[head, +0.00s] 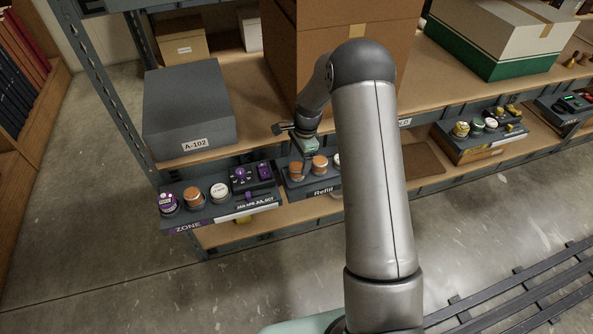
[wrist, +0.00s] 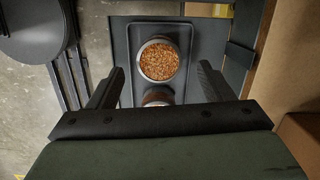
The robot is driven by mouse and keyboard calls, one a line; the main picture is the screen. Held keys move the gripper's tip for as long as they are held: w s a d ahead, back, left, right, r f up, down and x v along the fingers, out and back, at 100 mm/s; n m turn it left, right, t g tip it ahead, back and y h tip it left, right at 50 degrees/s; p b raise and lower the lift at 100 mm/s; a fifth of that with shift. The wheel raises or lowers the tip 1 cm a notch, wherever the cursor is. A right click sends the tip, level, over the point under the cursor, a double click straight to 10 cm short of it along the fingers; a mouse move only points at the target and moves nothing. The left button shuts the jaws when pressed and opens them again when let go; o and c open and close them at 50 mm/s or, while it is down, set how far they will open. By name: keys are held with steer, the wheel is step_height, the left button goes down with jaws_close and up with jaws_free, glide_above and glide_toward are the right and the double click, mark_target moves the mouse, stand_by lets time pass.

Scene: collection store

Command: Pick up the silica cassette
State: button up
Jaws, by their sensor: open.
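A round cassette filled with orange beads (wrist: 159,61), which looks like the silica cassette, sits upright in a dark tray in the wrist view. A second round cassette (wrist: 158,96) is partly hidden below it by my gripper's body. In the head view, two orange-topped cassettes, one at the left (head: 297,171) and one beside it (head: 320,164), stand in the Refill tray (head: 322,192). My gripper (wrist: 160,76) is open and empty, its fingers on either side of the cassettes and apart from them. In the head view my gripper (head: 303,146) is just above that tray.
The ZONE tray (head: 220,215) with several round cassettes and purple parts is left of the Refill tray. A grey box labelled A-102 (head: 188,105) and a large cardboard box (head: 290,50) stand on the shelf above. Another tray (head: 480,142) is at the right.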

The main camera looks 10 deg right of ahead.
mark_target(297, 166)
steer(key=f, duration=0.2)
steer(key=a+f, duration=0.1)
steer(key=f, duration=0.1)
steer(key=shift+s+f, duration=0.15)
steer(key=c, duration=1.1)
